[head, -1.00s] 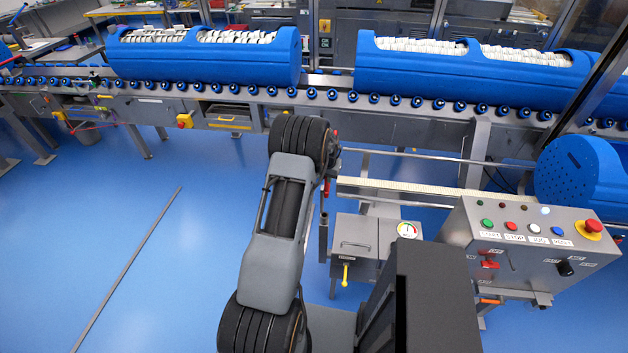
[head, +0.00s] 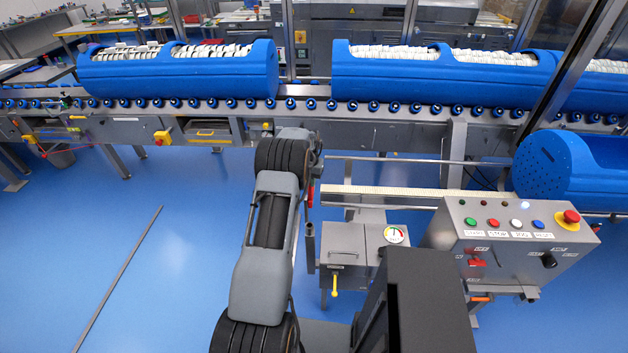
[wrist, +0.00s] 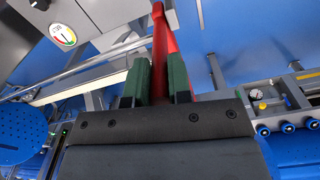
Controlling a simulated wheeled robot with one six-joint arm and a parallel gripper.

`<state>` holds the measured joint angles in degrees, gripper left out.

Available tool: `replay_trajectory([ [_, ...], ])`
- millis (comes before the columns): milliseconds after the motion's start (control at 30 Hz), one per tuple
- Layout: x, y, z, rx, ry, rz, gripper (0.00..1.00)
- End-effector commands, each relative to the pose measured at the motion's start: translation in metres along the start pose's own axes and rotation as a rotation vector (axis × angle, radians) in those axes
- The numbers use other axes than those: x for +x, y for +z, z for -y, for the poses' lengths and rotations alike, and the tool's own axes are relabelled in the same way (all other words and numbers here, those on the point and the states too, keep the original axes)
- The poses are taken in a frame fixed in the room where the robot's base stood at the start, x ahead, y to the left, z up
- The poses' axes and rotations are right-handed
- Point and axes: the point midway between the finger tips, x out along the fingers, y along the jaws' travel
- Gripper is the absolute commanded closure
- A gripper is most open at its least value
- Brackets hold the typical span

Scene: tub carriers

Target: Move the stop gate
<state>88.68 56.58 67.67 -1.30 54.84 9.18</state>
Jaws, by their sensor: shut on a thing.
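My gripper (wrist: 161,84) has green-padded fingers that are closed on a red bar (wrist: 161,45), seen in the wrist view. In the head view my arm hides the gripper; a small red piece (head: 310,195) shows just right of my arm's far end, below the conveyor. I cannot tell from these views how the red bar joins the stop gate. Blue tub carriers (head: 180,82) with white contents lie along the roller conveyor (head: 300,104), with a gap between the left one and another carrier (head: 430,88).
A control console (head: 520,245) with coloured buttons stands at the right. A grey box (head: 355,258) with a dial and yellow handle stands right of my arm. A perforated blue tub (head: 550,170) is at far right. The floor at left is open, apart from a thin rod (head: 120,275).

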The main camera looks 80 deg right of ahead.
Motion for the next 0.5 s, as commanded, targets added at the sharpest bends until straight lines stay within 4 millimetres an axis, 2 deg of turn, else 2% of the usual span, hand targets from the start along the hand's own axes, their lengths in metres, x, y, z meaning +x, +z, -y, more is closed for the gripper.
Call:
replay_trajectory([
  [67,-0.0012,-0.0018,-0.0032,0.001,0.004,-0.006,1.0],
  [100,-0.0013,-0.0019,-0.0033,0.001,0.004,-0.006,0.78],
  [300,-0.0011,-0.0014,-0.0007,-0.002,0.002,-0.006,0.59],
  [333,-0.0011,-0.0012,-0.0003,-0.002,0.002,-0.006,0.56],
  [500,-0.0009,-0.0009,0.0005,-0.003,0.001,-0.005,0.56],
])
